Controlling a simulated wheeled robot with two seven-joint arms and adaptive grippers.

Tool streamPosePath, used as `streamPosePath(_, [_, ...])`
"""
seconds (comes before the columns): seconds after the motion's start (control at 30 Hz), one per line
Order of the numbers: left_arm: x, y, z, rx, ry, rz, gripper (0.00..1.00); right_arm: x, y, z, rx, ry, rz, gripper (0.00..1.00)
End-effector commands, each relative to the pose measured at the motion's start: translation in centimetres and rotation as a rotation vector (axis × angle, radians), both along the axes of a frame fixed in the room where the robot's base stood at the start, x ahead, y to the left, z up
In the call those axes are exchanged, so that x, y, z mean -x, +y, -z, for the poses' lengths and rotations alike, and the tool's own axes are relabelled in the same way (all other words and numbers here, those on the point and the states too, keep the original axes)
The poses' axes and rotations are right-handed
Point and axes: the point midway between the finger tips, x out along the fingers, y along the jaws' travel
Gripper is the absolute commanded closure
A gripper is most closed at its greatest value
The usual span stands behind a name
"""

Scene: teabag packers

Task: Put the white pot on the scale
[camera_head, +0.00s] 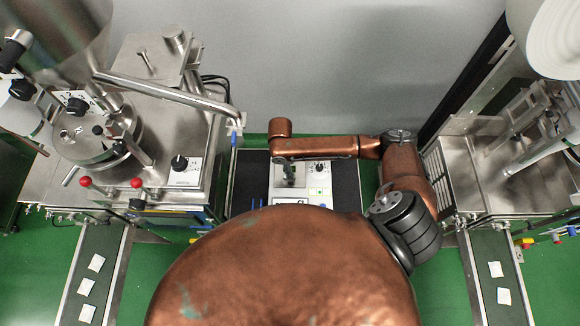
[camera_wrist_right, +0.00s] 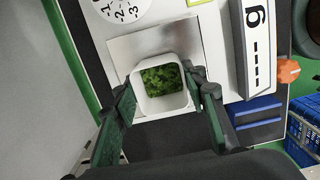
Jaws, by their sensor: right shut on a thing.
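The white pot (camera_wrist_right: 160,107) is square and open at the top, with green leaves inside. My right gripper (camera_wrist_right: 162,86) is shut on it, one dark green finger on each side. The pot is over the metal plate (camera_wrist_right: 125,48) of the scale (camera_wrist_right: 207,38) in the right wrist view; I cannot tell whether it touches the plate. The scale's display reads "g" with dashes. In the head view the scale (camera_head: 318,173) stands on a dark surface, partly hidden by my right arm and body, and the pot cannot be made out. My left gripper is out of view.
A steel machine (camera_head: 185,125) with a hopper stands at the left, and another (camera_head: 500,180) at the right. Conveyors (camera_head: 95,270) with white teabag packets run along both sides. A blue crate (camera_wrist_right: 304,130) and an orange knob (camera_wrist_right: 288,70) show beside the scale.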

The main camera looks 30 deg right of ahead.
Motion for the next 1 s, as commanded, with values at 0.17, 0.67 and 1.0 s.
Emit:
streamPosePath(0.17, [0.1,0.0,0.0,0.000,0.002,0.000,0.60,0.0,0.0,0.0,-0.001,0.000,-0.001,0.85])
streamPosePath(0.67, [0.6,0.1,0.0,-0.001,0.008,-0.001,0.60,0.0,0.0,0.3,0.000,0.000,0.000,0.43])
streamPosePath(1.0, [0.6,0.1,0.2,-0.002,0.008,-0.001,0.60,-0.1,0.1,-0.8,-0.001,-0.002,0.000,0.43])
